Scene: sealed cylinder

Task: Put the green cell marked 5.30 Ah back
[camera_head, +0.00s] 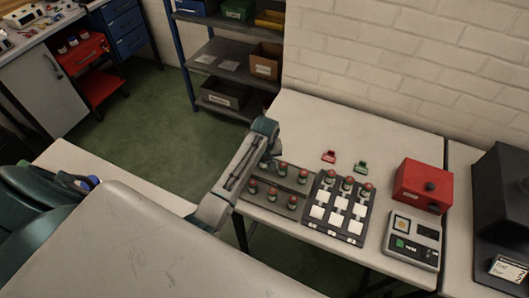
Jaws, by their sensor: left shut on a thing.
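My left gripper (268,161) is over the far left corner of the dark rack (263,202). It is shut on a cell, which is mostly hidden by the fingers. I cannot tell whether that cell is in its slot or just above it. Several green cells with red tops stand upright in this rack, such as one beside the gripper (282,169) and one at the near right (292,203). The 5.30 Ah marking is too small to read. My right gripper is not in view.
A red box (424,185) and a grey meter (412,241) stand right.

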